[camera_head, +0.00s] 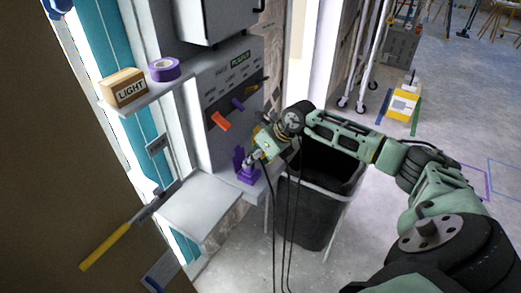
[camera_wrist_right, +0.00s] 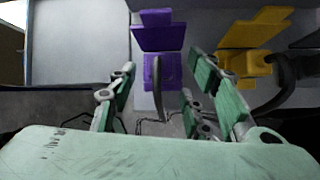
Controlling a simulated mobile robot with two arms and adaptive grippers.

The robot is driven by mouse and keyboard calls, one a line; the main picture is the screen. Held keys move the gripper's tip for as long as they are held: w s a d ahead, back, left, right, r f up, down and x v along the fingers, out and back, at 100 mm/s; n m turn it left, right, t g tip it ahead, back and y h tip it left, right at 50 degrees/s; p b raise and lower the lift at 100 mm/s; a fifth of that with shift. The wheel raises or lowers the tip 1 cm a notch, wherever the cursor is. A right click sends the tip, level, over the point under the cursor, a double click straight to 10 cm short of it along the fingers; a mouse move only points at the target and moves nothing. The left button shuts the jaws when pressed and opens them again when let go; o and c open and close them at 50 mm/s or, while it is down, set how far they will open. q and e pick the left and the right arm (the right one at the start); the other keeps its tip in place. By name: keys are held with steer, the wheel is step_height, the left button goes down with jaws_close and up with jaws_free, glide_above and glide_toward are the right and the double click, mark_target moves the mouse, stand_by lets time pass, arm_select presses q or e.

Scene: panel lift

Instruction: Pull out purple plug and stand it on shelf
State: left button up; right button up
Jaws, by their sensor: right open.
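The purple plug (camera_head: 248,175) is low on the grey panel, at the right end of the ledge beside the shelf (camera_head: 205,208). In the right wrist view the purple plug (camera_wrist_right: 158,68) is straight ahead, with a dark cable curving down from it. I cannot tell whether it is seated in a socket. My right gripper (camera_head: 256,157) is just above and right of it in the head view. Its fingers (camera_wrist_right: 162,80) are apart to either side of the plug in the wrist view, with nothing clamped between them. My left gripper is not in view.
A yellow plug (camera_wrist_right: 250,42) with a dark cable is close to the right finger. Orange (camera_head: 220,121) and purple (camera_head: 237,103) levers project from the panel above. A black bin (camera_head: 307,215) stands below my right arm. An upper shelf holds a LIGHT box (camera_head: 124,88) and purple tape (camera_head: 164,69).

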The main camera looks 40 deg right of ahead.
mark_target(251, 171)
steer(key=shift+x, duration=1.1)
steer(key=shift+w+a+f+p, duration=0.2)
steer(key=shift+w+f+p, duration=0.05)
steer(key=shift+f+p, duration=0.05)
steer(key=shift+c, duration=0.2)
steer(key=c, duration=0.9)
steer(key=o, duration=0.5)
steer(key=shift+a+f, duration=0.1)
jaws_close()
